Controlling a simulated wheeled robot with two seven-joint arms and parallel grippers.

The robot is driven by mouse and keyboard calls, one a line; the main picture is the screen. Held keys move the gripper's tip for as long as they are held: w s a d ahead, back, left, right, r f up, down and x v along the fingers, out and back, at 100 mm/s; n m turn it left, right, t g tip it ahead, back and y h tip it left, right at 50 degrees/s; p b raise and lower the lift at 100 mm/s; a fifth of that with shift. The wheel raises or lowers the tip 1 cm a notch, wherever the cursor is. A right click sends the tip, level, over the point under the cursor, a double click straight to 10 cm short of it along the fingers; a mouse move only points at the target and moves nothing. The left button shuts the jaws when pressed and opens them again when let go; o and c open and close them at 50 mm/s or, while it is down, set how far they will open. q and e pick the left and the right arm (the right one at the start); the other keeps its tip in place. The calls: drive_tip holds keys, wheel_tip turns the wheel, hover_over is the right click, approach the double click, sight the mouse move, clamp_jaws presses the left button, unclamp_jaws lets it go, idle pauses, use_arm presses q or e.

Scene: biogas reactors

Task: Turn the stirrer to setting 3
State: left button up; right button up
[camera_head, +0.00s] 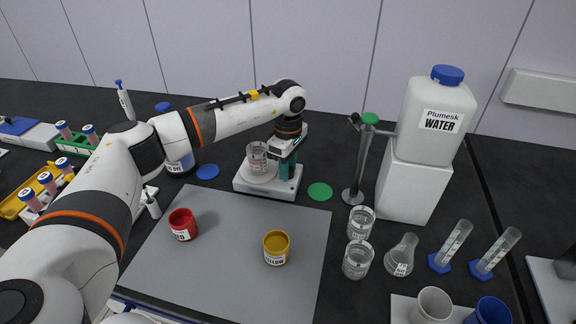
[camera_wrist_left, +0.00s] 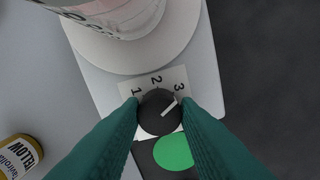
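The stirrer (camera_head: 246,184) is a white box with a round plate, and a clear beaker (camera_head: 257,158) stands on it. Its black knob (camera_wrist_left: 158,114) has a white pointer line and printed marks 1, 2 and 3. The pointer is angled up and right, towards the 3 (camera_wrist_left: 179,87). My left gripper (camera_head: 288,165) reaches down at the stirrer's right end. In the wrist view its teal fingers (camera_wrist_left: 160,104) sit one on each side of the knob and appear to touch it. The knob is hidden in the head view. My right gripper is not in view.
A green disc (camera_head: 320,191) lies right of the stirrer, a blue disc (camera_head: 208,171) left. A metal stand (camera_head: 356,175) and water container (camera_head: 437,115) are further right. Red (camera_head: 182,223) and yellow (camera_head: 276,247) jars stand on the grey mat (camera_head: 228,281) in front.

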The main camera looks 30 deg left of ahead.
use_arm(q)
drive_tip(key=o, duration=0.4)
drive_tip(key=shift+r, duration=0.1)
wheel_tip(320, 180, up, 12)
drive_tip(key=shift+f+b, duration=0.1)
drive_tip(key=shift+b, duration=0.7)
